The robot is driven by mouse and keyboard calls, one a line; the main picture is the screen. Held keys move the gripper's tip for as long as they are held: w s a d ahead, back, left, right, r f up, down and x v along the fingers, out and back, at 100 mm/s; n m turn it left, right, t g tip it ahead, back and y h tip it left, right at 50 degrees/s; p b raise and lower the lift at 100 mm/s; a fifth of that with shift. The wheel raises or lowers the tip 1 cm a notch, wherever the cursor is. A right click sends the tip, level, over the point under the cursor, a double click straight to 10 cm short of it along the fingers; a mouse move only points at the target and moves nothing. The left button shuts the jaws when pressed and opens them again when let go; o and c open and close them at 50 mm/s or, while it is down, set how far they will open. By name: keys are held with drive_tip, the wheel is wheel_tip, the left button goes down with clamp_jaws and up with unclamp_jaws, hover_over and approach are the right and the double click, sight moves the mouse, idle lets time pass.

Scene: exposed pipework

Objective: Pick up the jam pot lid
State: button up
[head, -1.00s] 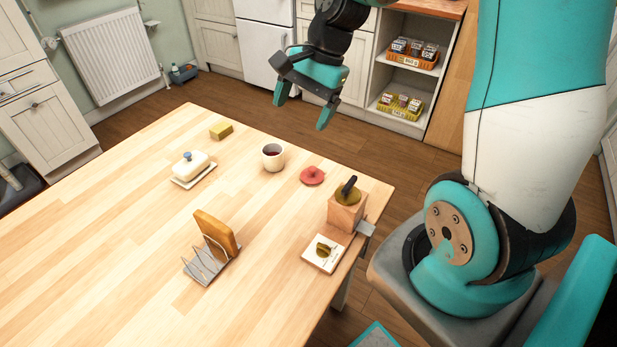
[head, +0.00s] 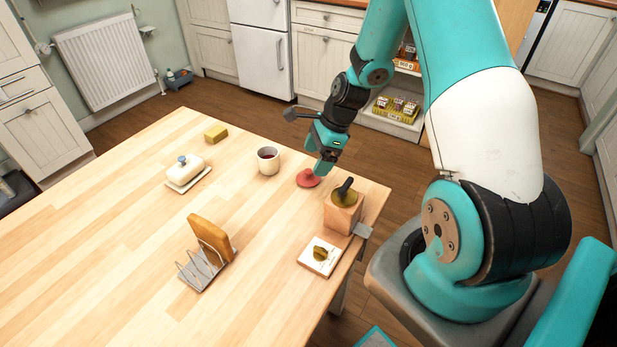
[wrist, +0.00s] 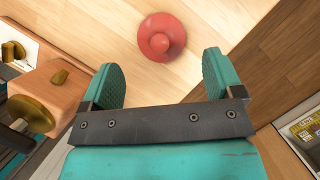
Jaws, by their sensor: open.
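The jam pot lid is a round red disc with a raised knob (head: 307,179). It lies flat on the wooden table near its far right edge. In the wrist view the red lid (wrist: 161,38) is ahead of the fingertips, roughly between their lines. My gripper (head: 322,166) is just above and beside the lid in the head view, and the fingers partly overlap its far side. In the wrist view my gripper (wrist: 166,75) has its two teal fingers spread wide with nothing between them. I cannot tell exactly how high it is above the table.
A wooden block (head: 341,214) with a dark handle on top stands close in front of the lid. A mug (head: 267,161) with dark liquid stands to its left. A white tile (head: 318,258), toast rack (head: 203,270), butter dish (head: 186,172) and yellow block (head: 216,133) are farther off.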

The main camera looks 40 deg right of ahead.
sight(309, 170)
drive_tip(key=shift+x, duration=2.7)
drive_tip(key=c, duration=0.8)
